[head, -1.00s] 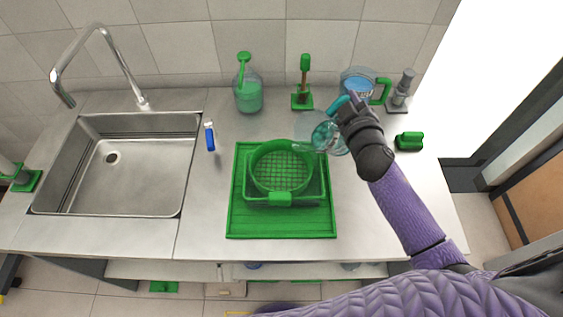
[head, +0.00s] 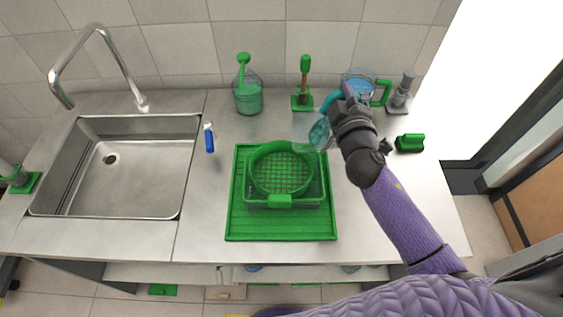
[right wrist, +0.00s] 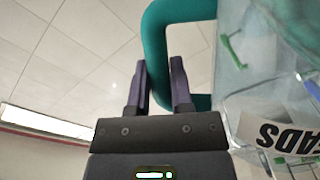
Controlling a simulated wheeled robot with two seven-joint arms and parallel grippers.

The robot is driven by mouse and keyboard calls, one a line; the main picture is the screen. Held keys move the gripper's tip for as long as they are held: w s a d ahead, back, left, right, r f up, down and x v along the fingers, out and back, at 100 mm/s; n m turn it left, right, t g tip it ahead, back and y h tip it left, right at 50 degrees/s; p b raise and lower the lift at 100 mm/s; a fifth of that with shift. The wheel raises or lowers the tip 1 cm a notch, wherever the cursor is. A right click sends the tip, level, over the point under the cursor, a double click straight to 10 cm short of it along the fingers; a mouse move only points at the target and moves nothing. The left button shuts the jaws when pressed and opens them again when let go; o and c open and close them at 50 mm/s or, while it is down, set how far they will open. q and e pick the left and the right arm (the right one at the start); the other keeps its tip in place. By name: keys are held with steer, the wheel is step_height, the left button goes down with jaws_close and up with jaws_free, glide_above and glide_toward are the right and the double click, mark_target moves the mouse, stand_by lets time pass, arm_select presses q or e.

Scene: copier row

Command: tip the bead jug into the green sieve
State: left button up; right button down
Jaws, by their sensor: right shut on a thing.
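The bead jug (head: 317,133) is clear with a teal handle (right wrist: 155,40). My right gripper (head: 348,108) is shut on the handle and holds the jug tilted in the air, right of and behind the green sieve (head: 281,187). In the right wrist view the fingers (right wrist: 160,78) close around the handle, beside the jug's clear wall (right wrist: 238,45), where an upside-down label partly reads "EADS". Green and blue bits show there. The sieve is round with a mesh floor and sits over a green-rimmed tub. I see no beads in it. My left gripper is out of view.
A green mat (head: 240,225) lies under the tub. Behind stand a green pump bottle (head: 248,98), a brush in a green holder (head: 304,95) and a blue-filled jug with a green handle (head: 358,84). A steel sink (head: 140,185) is at left.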

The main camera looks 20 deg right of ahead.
mark_target(329, 102)
steer(key=shift+s+a+r+n, duration=0.1)
steer(key=shift+a+r+n, duration=0.25)
steer(key=shift+a+n, duration=0.05)
steer(key=shift+s+a+r+n+t, duration=0.1)
steer(key=shift+a+r+n+t, duration=0.2)
steer(key=shift+a, duration=0.05)
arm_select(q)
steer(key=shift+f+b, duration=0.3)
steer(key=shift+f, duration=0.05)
arm_select(e)
steer(key=shift+s+a+r+n, duration=0.1)
steer(key=shift+a+r+n, duration=0.15)
steer(key=shift+a, duration=0.2)
steer(key=shift+s+a+r+n, duration=0.1)
steer(key=shift+a+n, duration=0.15)
steer(key=shift+a, duration=0.2)
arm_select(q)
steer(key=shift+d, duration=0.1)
arm_select(e)
steer(key=shift+t, duration=0.3)
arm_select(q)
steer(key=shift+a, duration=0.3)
arm_select(e)
steer(key=shift+s+a+r+n, duration=0.1)
steer(key=shift+a+r+n, duration=0.05)
steer(key=shift+a+n, duration=0.2)
